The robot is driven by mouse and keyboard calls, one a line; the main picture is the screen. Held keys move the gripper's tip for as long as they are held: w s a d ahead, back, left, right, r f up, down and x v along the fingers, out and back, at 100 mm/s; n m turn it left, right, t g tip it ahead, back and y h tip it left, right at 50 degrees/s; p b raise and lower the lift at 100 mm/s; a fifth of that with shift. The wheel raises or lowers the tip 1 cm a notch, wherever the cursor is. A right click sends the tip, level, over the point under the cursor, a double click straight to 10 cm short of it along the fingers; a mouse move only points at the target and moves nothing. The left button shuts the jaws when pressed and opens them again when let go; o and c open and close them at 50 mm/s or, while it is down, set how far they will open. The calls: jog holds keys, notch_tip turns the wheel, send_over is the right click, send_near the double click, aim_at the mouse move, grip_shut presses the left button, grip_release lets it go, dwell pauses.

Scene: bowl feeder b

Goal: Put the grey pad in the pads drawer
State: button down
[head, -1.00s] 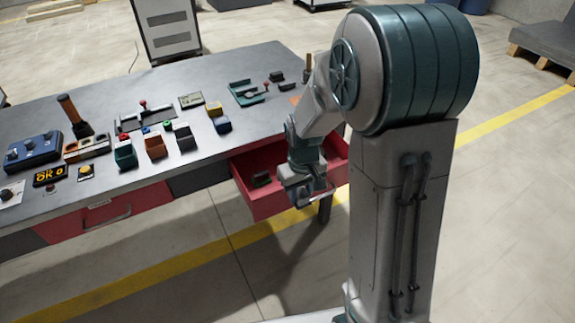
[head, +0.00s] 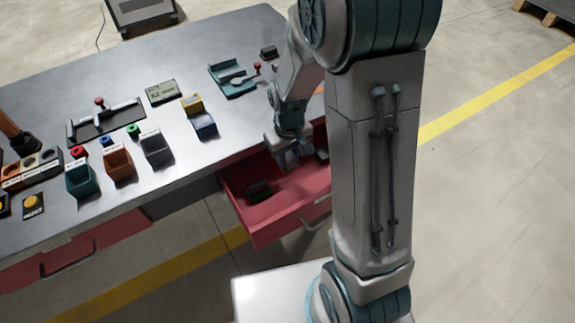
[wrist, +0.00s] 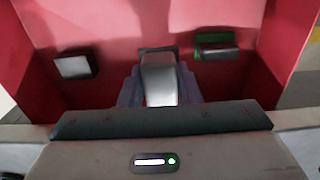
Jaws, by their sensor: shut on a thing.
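The open red pads drawer (head: 290,207) sticks out from the right end of the bench; its floor also shows in the wrist view (wrist: 110,30). My gripper (head: 287,165) points down into the drawer. In the wrist view my gripper (wrist: 160,88) is shut on the grey pad (wrist: 160,78), a pale grey piece between the two fingers. In the head view the pad cannot be made out. I cannot tell whether the pad touches the drawer floor.
A dark block (head: 259,191) lies in the drawer and another (head: 322,154) sits toward its back right; one in the wrist view has green on it (wrist: 215,45). Coloured bins, including a grey one (head: 156,150), line the bench edge. A teal fixture (head: 235,80) stands behind the drawer.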

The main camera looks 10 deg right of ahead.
aim_at(289, 183)
notch_tip(289, 183, down, 9)
jog(key=shift+s+r+b, duration=0.1)
jog(key=shift+r+b, duration=0.1)
jog(key=shift+b, duration=0.1)
jog(key=shift+f, duration=0.15)
jog(key=c, duration=1.1)
grip_release()
jog(key=shift+o, duration=0.2)
